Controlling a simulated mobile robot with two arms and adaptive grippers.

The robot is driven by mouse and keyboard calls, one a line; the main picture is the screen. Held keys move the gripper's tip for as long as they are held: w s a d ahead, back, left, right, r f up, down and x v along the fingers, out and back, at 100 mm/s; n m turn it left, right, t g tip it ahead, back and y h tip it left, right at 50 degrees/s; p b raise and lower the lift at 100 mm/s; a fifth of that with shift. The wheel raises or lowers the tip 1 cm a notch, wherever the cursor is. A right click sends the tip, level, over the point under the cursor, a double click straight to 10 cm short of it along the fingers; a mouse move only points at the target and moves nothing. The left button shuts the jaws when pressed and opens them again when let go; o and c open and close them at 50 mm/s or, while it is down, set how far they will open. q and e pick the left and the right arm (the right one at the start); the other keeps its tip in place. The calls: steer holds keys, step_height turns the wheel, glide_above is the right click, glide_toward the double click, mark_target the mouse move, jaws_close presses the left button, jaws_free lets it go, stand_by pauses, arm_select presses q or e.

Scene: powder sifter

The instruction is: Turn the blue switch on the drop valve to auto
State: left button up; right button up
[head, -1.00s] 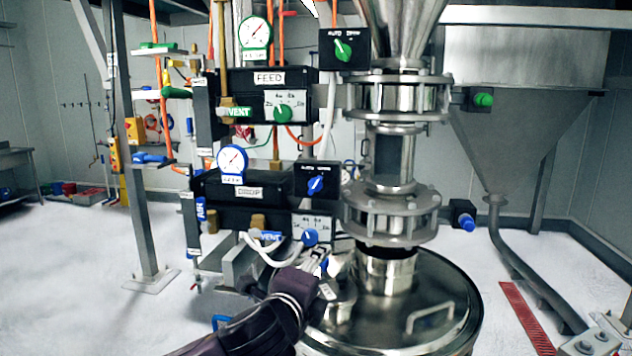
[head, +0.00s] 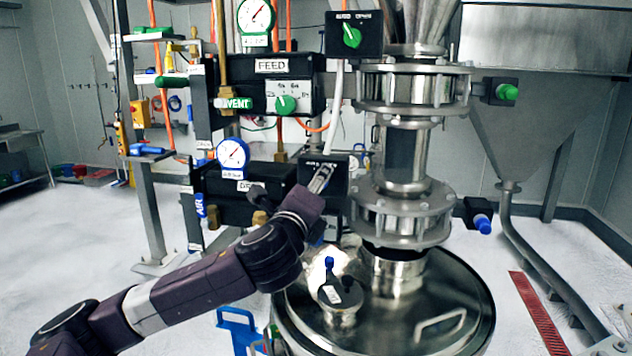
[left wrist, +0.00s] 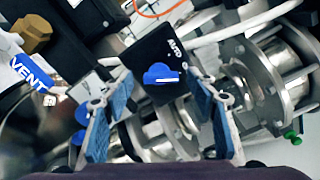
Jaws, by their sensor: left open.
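The blue switch (left wrist: 162,75) sits on a black box (left wrist: 150,53) in the left wrist view, with an AUTO label beside it. In the head view the drop valve's black switch box (head: 337,168) shows, but my gripper hides the blue switch. My left gripper (head: 320,180) is at the front of this box in the head view. In the left wrist view its blue-padded fingers (left wrist: 158,112) are open and apart, with the switch ahead between them; I see no contact. My right gripper is not in view.
Above is the feed valve's black box with a green switch (head: 352,36). Steel pipe flanges (head: 400,214) stand close to the right of the drop box. The steel drum lid (head: 400,318) lies below.

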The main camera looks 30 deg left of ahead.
arm_select(q)
steer(key=shift+w+a, duration=0.1)
steer(key=shift+w, duration=0.2)
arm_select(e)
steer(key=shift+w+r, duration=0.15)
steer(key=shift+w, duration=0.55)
arm_select(q)
steer(key=shift+c, duration=0.4)
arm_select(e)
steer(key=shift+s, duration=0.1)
arm_select(q)
steer(key=c, duration=1.1)
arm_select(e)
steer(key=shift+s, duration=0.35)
